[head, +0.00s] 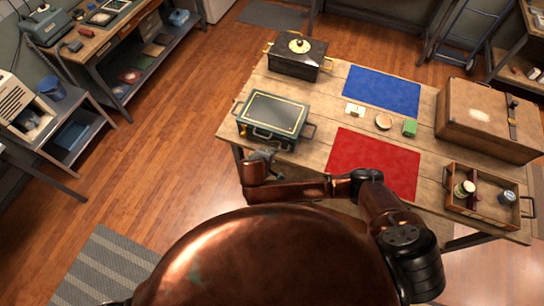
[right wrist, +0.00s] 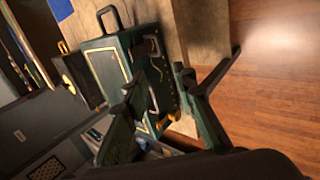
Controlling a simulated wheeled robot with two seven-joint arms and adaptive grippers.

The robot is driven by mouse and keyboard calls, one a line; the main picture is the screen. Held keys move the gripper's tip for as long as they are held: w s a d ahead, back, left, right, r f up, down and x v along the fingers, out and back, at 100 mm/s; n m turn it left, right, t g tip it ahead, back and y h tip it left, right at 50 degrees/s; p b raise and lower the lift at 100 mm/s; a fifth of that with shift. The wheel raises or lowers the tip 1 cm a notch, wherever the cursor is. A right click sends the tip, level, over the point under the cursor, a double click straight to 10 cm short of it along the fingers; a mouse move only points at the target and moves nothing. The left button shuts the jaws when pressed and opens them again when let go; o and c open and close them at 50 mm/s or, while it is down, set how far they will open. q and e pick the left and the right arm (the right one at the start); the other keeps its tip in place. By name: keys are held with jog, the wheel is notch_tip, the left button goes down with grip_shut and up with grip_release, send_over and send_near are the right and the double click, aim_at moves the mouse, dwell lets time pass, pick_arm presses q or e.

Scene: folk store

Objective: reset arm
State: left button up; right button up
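My right arm comes in from the lower right in the head view and bends left across the table's front edge. Its right gripper (head: 262,157) is just in front of the dark green case (head: 273,113) with gold trim. The right wrist view shows the two fingers of this gripper (right wrist: 162,78) spread apart with nothing between them. The green case (right wrist: 108,66) is beyond the fingers; whether they touch it I cannot tell. My left arm and gripper are not in the head view.
The wooden table (head: 322,112) also bears a black box (head: 297,58), a blue mat (head: 382,90), a red mat (head: 373,165), small items, a brown suitcase (head: 487,118) and a wooden tray (head: 489,212). Shelves stand at the left. The floor between is clear.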

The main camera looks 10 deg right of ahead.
dwell(0.7)
jog(key=w+d+f+m+g+y+b, duration=0.1)
jog(key=d+f+b, duration=0.1)
jog(key=f, duration=0.9)
jog(key=d+f+m+g+y+b, duration=0.1)
jog(key=d+f+g+b, duration=0.15)
jog(key=f, duration=0.85)
jog(key=s+d+f+m+y+b, duration=0.15)
jog(key=s+d+f, duration=0.25)
jog(key=f, duration=0.6)
jog(key=s+d+f+m+b, duration=0.25)
jog(key=s+f, duration=0.25)
jog(key=f, duration=0.5)
jog(key=s+d+f+m+b, duration=0.1)
jog(key=s+d+f, duration=0.2)
jog(key=s+f, duration=0.25)
jog(key=s+d+f+g+b, duration=0.1)
jog(key=s+d+f, duration=0.1)
jog(key=s+f, duration=0.4)
jog(key=s+d+f+m+b, duration=0.1)
jog(key=s+d+f, duration=0.25)
jog(key=s, duration=0.35)
jog(key=s+d+f+m+b, duration=0.1)
jog(key=s+f, duration=0.3)
jog(key=s, duration=0.6)
jog(key=s+d+f+g+b, duration=0.1)
jog(key=s+f, duration=0.3)
jog(key=s, duration=0.7)
jog(key=shift+d+m+y, duration=0.35)
jog(key=shift+d+m, duration=0.05)
